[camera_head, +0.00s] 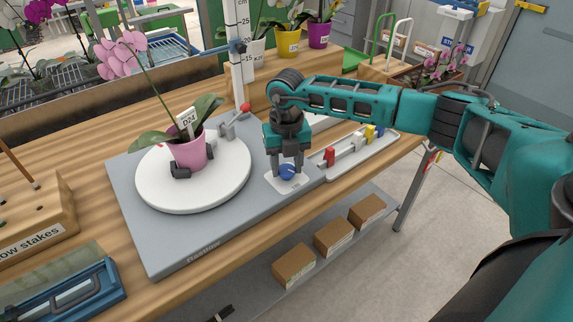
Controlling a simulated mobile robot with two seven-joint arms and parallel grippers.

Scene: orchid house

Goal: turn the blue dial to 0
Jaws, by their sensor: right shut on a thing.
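The blue dial (287,173) sits on a small white plate (275,184) at the right front part of a grey device board (228,214). My right gripper (287,168) comes down over the dial from above and is shut on it. The fingers hide part of the dial, and I cannot read its setting or any numbers. My left gripper is not in the view.
A pink pot (190,153) with an orchid stands on a white turntable (150,190), left of my gripper. A red-tipped lever (244,108) stands behind. A tray (385,141) with coloured pieces lies to the right. Cardboard boxes (333,237) sit on the lower shelf.

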